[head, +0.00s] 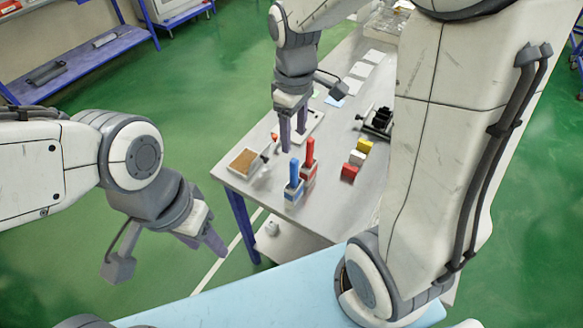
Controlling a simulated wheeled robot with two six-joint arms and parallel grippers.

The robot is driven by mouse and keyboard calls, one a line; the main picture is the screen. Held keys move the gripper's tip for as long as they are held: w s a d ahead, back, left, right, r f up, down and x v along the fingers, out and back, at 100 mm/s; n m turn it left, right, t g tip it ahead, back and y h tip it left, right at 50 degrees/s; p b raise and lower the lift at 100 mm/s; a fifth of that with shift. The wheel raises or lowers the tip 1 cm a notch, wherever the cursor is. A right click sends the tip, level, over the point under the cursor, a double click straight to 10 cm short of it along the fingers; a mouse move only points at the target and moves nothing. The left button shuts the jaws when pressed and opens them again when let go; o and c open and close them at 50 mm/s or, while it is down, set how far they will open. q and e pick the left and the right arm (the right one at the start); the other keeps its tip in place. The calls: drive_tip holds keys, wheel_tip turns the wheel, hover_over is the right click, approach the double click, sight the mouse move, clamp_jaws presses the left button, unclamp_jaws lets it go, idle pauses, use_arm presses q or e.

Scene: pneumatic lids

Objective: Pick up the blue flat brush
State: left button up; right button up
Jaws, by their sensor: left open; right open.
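The blue flat brush (294,178) stands upright near the front left part of the grey table, its blue handle up and a pale, blue-marked block at its base. A similar red brush (309,162) stands close beside it, to the right and slightly behind. My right gripper (293,141) points down above the table, behind the brushes in the picture; it is open and empty, apart from the blue brush. My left gripper (204,241) is open and empty, off the table's left front side, over the floor.
A white tray with brown contents (232,168) sits at the table's left corner. Yellow (365,145), white (357,158) and red (349,172) blocks stand right of the brushes. A black device (379,120) and pale cards (360,70) lie farther back. My large arm link hides the table's right side.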

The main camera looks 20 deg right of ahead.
sight(294, 160)
drive_tip(key=f, duration=0.5)
drive_tip(key=shift+w+d+f+p, duration=0.1)
drive_tip(key=shift+w+d+p, duration=0.1)
drive_tip(key=shift+d+p, duration=0.15)
drive_tip(key=f+p, duration=0.1)
drive_tip(key=f, duration=0.3)
drive_tip(key=shift+a, duration=0.2)
drive_tip(key=shift+f+p, duration=0.3)
drive_tip(key=shift+f, duration=0.4)
clamp_jaws()
